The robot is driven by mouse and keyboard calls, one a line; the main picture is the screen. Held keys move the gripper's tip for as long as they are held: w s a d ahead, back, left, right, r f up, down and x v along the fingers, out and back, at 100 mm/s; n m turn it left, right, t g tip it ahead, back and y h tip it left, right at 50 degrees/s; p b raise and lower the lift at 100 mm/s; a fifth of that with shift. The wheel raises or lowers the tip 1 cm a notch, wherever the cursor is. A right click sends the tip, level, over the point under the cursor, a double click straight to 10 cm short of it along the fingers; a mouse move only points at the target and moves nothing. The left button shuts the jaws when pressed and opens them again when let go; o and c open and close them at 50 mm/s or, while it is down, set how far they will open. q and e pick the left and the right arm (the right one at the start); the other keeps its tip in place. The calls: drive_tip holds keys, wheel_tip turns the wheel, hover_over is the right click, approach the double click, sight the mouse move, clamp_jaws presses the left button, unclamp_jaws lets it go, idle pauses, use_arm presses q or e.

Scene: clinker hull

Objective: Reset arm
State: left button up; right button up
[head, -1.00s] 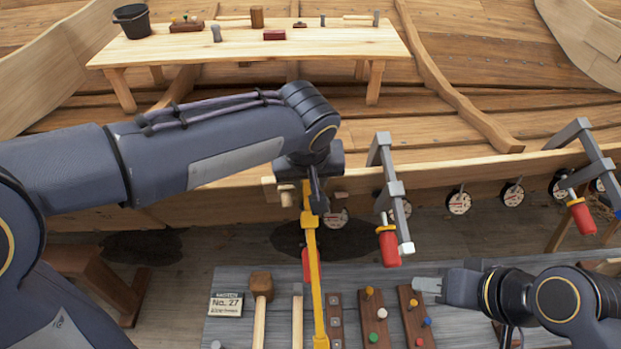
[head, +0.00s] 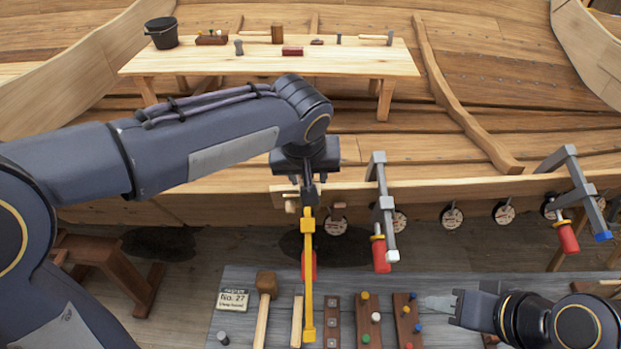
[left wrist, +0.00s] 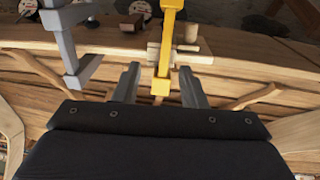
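My left gripper (head: 309,190) is at the edge of the hull plank, over the top of a yellow clamp (head: 308,270) with a red handle. In the left wrist view, the two fingers (left wrist: 160,88) stand apart. The end of the yellow clamp (left wrist: 162,86) shows between them, with gaps visible on both sides. My right gripper (head: 438,303) is low on the right, pointing left, close to the grey bench and beside a board of coloured pegs. Nothing shows in it, and its finger gap is not clear.
Grey clamps with red handles (head: 381,254) (head: 567,238) hang on the hull plank (head: 450,190), along with several round dials. The grey bench (head: 260,285) holds a mallet (head: 266,285), peg boards (head: 367,320) and a "No. 27" label (head: 233,300). A wooden table (head: 270,62) stands behind.

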idle(0.4)
use_arm(q)
drive_tip(key=s+a+h, duration=0.2)
drive_tip(key=s+a, duration=0.7)
drive_tip(key=a, duration=0.5)
drive_tip(key=s+a+f, duration=0.2)
drive_tip(key=s+f, duration=0.1)
drive_tip(key=s, duration=0.3)
drive_tip(key=s+a+f+t+h, duration=0.1)
drive_tip(key=s+a+f, duration=0.1)
drive_tip(key=s, duration=0.5)
drive_tip(key=shift+f+n, duration=0.4)
drive_tip(key=shift+f, duration=0.05)
